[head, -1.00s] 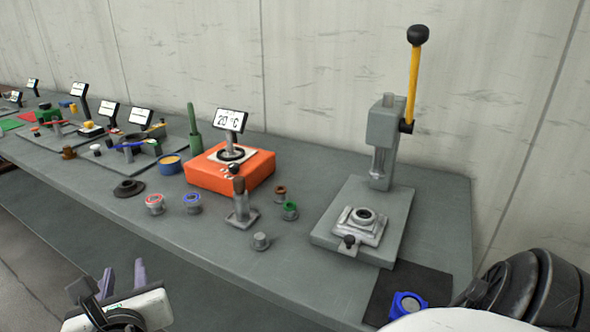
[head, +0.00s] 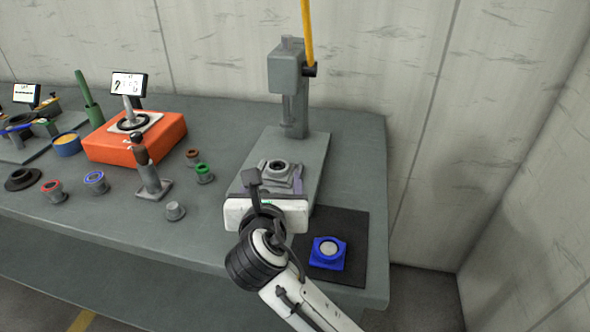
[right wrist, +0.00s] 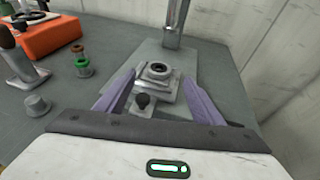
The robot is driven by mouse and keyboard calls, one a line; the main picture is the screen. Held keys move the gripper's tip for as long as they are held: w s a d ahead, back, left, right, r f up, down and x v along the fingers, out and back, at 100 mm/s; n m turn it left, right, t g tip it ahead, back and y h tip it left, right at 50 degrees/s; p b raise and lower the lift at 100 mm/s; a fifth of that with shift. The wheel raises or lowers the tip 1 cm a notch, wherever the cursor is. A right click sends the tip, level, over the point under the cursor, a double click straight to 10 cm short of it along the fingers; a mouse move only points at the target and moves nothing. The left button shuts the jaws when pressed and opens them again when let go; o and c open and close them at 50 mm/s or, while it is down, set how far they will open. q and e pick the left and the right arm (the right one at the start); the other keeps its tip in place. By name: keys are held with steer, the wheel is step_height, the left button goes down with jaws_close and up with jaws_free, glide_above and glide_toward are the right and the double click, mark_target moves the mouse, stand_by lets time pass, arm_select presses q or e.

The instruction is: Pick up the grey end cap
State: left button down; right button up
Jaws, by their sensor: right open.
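A small grey flanged cap (head: 175,211), which looks like the grey end cap, stands on the bench left of the press. It also shows at the left in the right wrist view (right wrist: 38,106). My right gripper (head: 274,184) is in front of the press, to the right of the cap and apart from it. In the right wrist view its purple fingers (right wrist: 159,80) are spread and empty, with the press fixture showing between them. My left gripper is out of view.
The grey press (head: 289,75) with a yellow lever stands at the back. A grey post on a base (head: 150,178), green-topped (head: 204,173) and blue-topped (head: 95,183) parts stand around the cap. A blue block (head: 328,252) lies on a black mat. Bench left of the cap's front is clear.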

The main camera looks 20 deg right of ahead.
mark_target(277, 165)
steer(key=x, duration=0.8)
steer(key=shift+f, duration=0.3)
steer(key=shift+a, duration=0.1)
steer(key=shift+s, duration=0.1)
steer(key=shift+r, duration=0.1)
steer(key=c, duration=1.3)
